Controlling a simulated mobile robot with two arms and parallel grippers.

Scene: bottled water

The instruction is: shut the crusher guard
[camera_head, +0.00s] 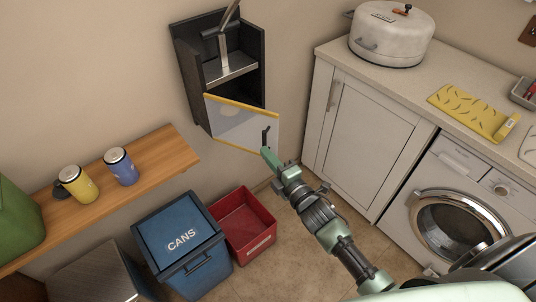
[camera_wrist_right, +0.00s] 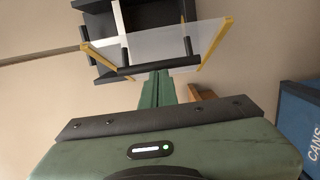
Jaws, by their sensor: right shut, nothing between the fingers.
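The can crusher (camera_head: 180,47) is a dark wall box with a metal lever and a grey plate inside. Its guard (camera_head: 240,124), a clear panel with yellow edges, stands swung out from the box, so the guard is open. It also shows in the right wrist view (camera_wrist_right: 212,42). A black handle (camera_head: 265,135) sits near the guard's free edge; in the right wrist view the handle bar (camera_wrist_right: 158,61) crosses just beyond my fingertips. My right gripper (camera_head: 267,154) is shut and empty close to the handle; I cannot tell whether it touches. My left gripper is not in view.
A wooden shelf (camera_head: 150,160) with a yellow and a blue mug is at left. A blue CANS bin (camera_head: 180,240) and a red bin (camera_head: 243,222) stand below the crusher. A white cabinet (camera_head: 360,130) and a washing machine (camera_head: 450,205) line the right.

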